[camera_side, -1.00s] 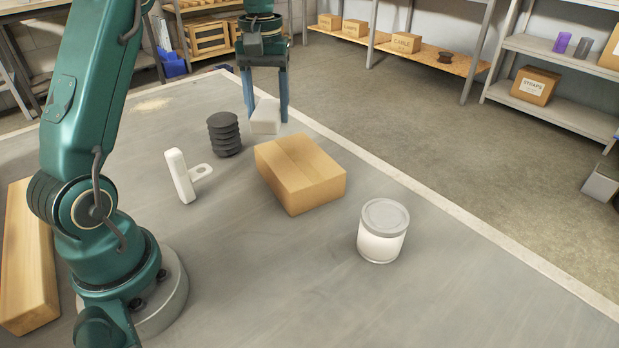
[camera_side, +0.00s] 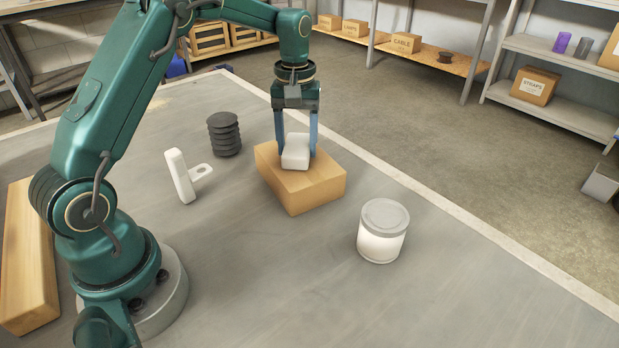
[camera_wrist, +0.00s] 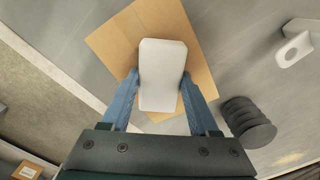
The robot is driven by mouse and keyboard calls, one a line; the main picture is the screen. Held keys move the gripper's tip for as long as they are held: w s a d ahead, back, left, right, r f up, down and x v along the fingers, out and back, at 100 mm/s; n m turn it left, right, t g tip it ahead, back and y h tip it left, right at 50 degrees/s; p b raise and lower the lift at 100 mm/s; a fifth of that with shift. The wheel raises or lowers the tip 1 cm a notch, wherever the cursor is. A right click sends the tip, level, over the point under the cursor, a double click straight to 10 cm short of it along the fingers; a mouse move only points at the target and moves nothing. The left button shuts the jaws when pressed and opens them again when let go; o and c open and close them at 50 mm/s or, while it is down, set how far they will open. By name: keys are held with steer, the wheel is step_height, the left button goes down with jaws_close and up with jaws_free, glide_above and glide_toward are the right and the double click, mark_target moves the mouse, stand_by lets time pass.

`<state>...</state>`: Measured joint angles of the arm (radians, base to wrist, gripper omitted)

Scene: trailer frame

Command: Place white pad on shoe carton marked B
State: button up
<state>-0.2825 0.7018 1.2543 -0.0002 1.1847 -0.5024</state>
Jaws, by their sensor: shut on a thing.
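The white pad (camera_side: 296,152) is a pale block held between the blue fingers of my gripper (camera_side: 297,150). My gripper is shut on it, over the top of a brown carton (camera_side: 312,190) on the grey table. I cannot tell whether the pad touches the carton or hangs just above it. No letter B shows on the carton's visible faces. In the wrist view the pad (camera_wrist: 162,72) lies between the fingers (camera_wrist: 160,90), with the carton (camera_wrist: 120,40) behind it.
A long wooden block (camera_side: 28,255) lies at far left. The table front is clear.

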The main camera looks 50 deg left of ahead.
mark_target(297, 144)
steer(key=shift+f, duration=0.1)
steer(key=o, duration=1.3)
steer(key=shift+o, duration=0.2)
steer(key=shift+s+d+r+m+t, duration=0.7)
steer(key=shift+s+d+r+m, duration=0.6)
steer(key=shift+r, duration=6.6)
steer(key=s+d+f+m+t, duration=0.2)
steer(key=s+d+f+m, duration=0.1)
steer(key=s, duration=0.5)
steer(key=s+d+f+m+t, duration=0.2)
steer(key=s+d+f+m, duration=0.1)
steer(key=s, duration=0.5)
steer(key=shift+s+d+f, duration=0.3)
steer(key=shift+d+f, duration=0.05)
steer(key=shift+d, duration=0.35)
